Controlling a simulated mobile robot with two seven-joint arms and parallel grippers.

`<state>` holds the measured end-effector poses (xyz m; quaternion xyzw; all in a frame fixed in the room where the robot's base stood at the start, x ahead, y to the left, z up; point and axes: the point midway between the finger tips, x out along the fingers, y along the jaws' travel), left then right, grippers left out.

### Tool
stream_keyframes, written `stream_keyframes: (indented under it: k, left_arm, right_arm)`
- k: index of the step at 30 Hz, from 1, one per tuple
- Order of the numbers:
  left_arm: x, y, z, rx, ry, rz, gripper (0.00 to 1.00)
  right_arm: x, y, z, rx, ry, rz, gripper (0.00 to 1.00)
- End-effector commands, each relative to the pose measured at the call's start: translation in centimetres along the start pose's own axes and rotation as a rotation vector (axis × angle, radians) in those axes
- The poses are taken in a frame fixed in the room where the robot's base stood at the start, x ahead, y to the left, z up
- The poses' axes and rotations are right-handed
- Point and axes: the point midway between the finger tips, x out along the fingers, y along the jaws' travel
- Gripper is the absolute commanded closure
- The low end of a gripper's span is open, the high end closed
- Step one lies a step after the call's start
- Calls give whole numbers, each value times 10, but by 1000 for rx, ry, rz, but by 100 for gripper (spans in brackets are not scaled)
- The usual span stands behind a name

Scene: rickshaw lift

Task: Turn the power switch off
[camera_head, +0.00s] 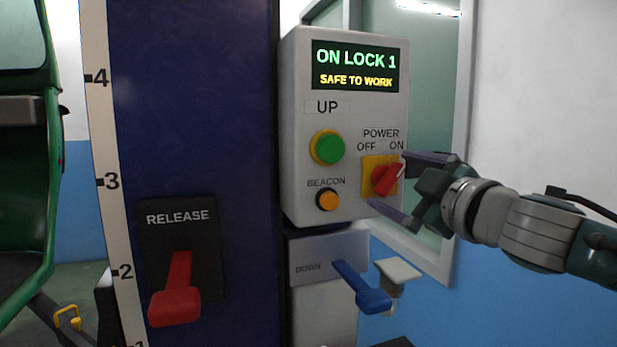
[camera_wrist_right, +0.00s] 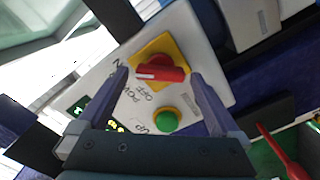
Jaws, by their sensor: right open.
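The power switch (camera_head: 387,180) is a red rotary knob on a yellow square plate, under the label POWER OFF ON on a grey control box (camera_head: 300,75). Its handle tilts up to the right, toward ON. My right gripper (camera_head: 387,182) comes in from the right, open, with one finger above and one below the knob. In the right wrist view the red knob (camera_wrist_right: 160,73) lies between the two spread finger tips; I cannot tell whether they touch it. My left gripper is not in view.
The box has a screen (camera_head: 355,68) reading ON LOCK 1, SAFE TO WORK, a green UP button (camera_head: 328,149) and an orange BEACON button (camera_head: 328,200). Below are a blue DOWN lever (camera_head: 362,289) and, on the blue column (camera_head: 195,100), a red RELEASE lever (camera_head: 176,292). A green vehicle frame (camera_head: 48,150) stands left.

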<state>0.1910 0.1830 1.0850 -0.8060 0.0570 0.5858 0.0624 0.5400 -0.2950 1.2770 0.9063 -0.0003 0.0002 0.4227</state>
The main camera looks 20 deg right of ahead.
Motion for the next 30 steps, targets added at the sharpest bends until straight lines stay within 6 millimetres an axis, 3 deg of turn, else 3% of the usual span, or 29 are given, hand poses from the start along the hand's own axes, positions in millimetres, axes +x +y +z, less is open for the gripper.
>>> stream_keyframes:
  k: [11, 30]
  left_arm:
    - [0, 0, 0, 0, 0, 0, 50]
    - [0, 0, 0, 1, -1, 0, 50]
  right_arm:
    - [4, -1, 0, 1, 0, -1, 1]
    - [4, 0, 0, 0, 0, -1, 73]
